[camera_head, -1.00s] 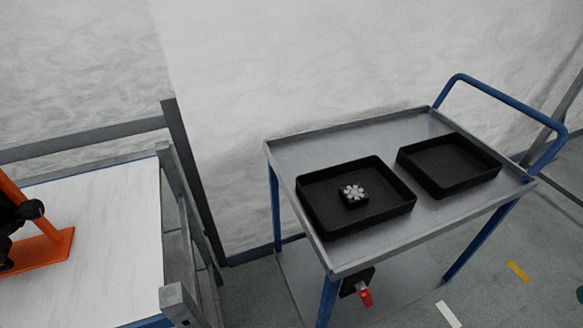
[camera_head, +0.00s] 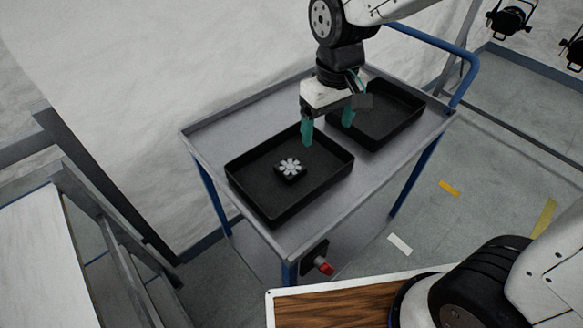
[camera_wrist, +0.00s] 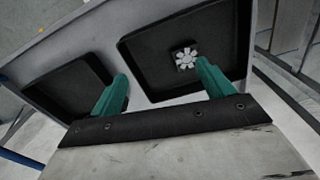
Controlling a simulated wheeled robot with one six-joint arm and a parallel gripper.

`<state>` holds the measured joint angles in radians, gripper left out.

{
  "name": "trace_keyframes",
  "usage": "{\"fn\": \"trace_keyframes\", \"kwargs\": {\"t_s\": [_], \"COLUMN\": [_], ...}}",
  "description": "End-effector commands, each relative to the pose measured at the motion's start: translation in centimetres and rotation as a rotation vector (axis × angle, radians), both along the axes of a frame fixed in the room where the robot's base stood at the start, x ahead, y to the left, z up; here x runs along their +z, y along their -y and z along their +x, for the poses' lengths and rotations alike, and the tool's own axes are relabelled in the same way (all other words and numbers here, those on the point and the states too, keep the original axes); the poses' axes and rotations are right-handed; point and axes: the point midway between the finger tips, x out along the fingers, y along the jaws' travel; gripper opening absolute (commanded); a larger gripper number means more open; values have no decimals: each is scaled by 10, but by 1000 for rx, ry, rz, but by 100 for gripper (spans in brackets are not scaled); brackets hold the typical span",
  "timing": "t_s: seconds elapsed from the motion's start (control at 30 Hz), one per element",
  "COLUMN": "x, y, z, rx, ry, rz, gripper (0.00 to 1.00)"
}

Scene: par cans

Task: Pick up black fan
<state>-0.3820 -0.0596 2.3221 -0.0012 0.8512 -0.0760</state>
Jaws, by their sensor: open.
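The black fan (camera_head: 290,167) is a small square block with a pale, flower-shaped rotor on top. It lies in the left black tray (camera_head: 252,200) on the grey cart. In the wrist view the fan (camera_wrist: 186,59) sits in its tray (camera_wrist: 150,88), just beyond the tip of the right finger. My gripper (camera_head: 327,128) has two teal fingers and is open and empty. It hangs above the cart, up and to the right of the fan in the head view. In the wrist view my gripper (camera_wrist: 162,82) shows its fingers spread wide.
A second black tray (camera_head: 385,138) on the cart looks empty. The cart (camera_head: 215,135) has raised edges and a blue handle (camera_head: 440,45). A red knob (camera_head: 325,266) is on its front side. A white-topped table (camera_head: 45,260) stands at left. Black par cans (camera_head: 510,18) are at top right.

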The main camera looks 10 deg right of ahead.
Motion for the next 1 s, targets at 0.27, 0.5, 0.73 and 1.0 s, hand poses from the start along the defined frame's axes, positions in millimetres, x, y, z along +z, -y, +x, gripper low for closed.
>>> {"fn": "trace_keyframes", "kwargs": {"t_s": [0.27,0.5,0.73,1.0], "x": [-57,-82,-111,-140], "y": [-55,-60,-62,-64], "z": [23,25,22,22], "rx": [126,137,135,135], "ry": [-25,-29,-29,-27], "rz": [-11,-13,-13,-12], "gripper": [80,80,80,80]}}
